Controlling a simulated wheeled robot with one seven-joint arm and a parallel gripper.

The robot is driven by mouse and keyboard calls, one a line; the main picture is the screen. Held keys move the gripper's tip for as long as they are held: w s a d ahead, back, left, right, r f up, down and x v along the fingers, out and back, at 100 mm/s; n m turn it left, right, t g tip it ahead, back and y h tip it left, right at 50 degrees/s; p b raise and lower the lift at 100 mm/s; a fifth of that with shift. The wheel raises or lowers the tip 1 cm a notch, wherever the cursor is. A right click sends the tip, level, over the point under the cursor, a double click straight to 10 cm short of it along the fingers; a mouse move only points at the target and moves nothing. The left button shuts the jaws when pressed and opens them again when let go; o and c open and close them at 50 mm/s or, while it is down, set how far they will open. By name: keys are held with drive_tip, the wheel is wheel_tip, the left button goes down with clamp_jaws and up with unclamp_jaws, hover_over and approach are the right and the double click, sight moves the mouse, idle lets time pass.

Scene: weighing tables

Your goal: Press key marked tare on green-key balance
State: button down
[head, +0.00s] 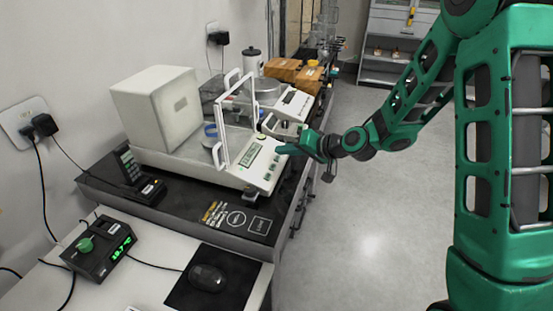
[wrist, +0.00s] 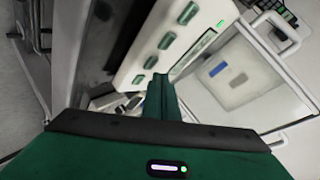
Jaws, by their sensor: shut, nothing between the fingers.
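The green-key balance (head: 230,158) is a white instrument with a raised clear-framed shield, a lit display (head: 250,155) and a column of green keys (head: 271,168) on its sloped front panel. My gripper (head: 284,149) is shut and empty, its fingertips at the upper right of that panel, close to the keys. In the wrist view the fingertips (wrist: 160,84) overlap the panel's edge beside the green keys (wrist: 151,62), near the display (wrist: 190,55). The key labels are too small to read, so I cannot tell which is tare. I cannot tell whether the fingertips touch the panel.
A second white balance (head: 290,104) stands just behind, with orange boxes (head: 283,69) beyond it. A dark handset (head: 130,165) is left of the balance. A black control box (head: 98,246) and mouse (head: 208,277) are in front. Open floor (head: 370,215) lies to the right.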

drive_tip(key=shift+f, duration=0.2)
drive_tip(key=shift+a+f, duration=0.15)
drive_tip(key=shift+f, duration=0.05)
drive_tip(key=shift+a+f, duration=0.1)
drive_tip(key=shift+f, duration=0.2)
idle(1.1)
drive_tip(key=shift+r, duration=0.1)
drive_tip(key=shift+s+d+r, duration=0.1)
drive_tip(key=shift+d+r, duration=0.15)
drive_tip(key=shift+r, duration=0.4)
drive_tip(key=r, duration=0.1)
drive_tip(key=d+r, duration=0.1)
drive_tip(key=r, duration=0.2)
drive_tip(key=shift+s+d+r, duration=0.15)
drive_tip(key=shift+s+r, duration=0.1)
drive_tip(key=shift+r, duration=0.15)
idle(0.3)
idle(0.4)
